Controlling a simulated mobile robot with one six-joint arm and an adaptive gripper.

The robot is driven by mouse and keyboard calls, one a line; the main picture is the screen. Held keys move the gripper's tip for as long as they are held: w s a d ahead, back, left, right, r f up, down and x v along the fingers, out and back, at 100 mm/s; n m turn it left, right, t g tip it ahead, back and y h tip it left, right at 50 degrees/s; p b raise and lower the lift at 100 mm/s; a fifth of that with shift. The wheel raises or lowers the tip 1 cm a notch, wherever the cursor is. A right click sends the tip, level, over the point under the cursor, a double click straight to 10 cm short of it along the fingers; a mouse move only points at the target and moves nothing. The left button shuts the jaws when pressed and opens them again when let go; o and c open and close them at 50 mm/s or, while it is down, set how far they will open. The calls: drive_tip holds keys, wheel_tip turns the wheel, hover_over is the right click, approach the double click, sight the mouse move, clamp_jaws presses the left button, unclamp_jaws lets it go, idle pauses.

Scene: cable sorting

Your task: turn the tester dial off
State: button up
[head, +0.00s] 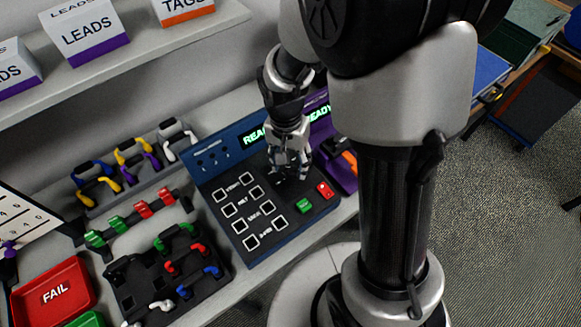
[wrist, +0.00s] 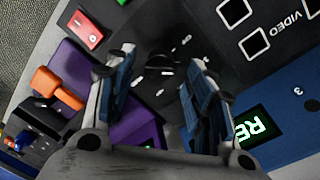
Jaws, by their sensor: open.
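The blue tester (head: 228,163) has a dark sloped control panel with labelled square sockets, a green button (head: 304,205) and a red switch (head: 325,190). Its lit green display (head: 255,136) reads "REA", the rest hidden by my arm. My gripper (head: 287,172) is over the upper right of this panel, pointing down. In the wrist view my gripper (wrist: 162,68) is open, its blue-padded fingers on either side of the dark tester dial (wrist: 160,69). Small white marks ring the dial; its setting is too small to read. I cannot tell whether the fingers touch it.
A purple tester (head: 340,172) with an orange part and another lit display stands close on the right. Several coloured cables sit in racks on the left (head: 135,165). A red FAIL tray (head: 55,292) is at front left. A shelf (head: 120,58) with labelled boxes runs behind.

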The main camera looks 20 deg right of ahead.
sight(292, 171)
drive_tip(key=shift+f, duration=1.15)
drive_tip(key=shift+c, duration=0.5)
drive_tip(key=c, duration=1)
drive_tip(key=n+p, duration=0.1)
drive_tip(key=n, duration=0.3)
drive_tip(key=shift+r+n, duration=0.1)
drive_tip(key=shift+n, duration=0.3)
drive_tip(key=shift+n+p, duration=0.7)
drive_tip(key=shift+n, duration=1.4)
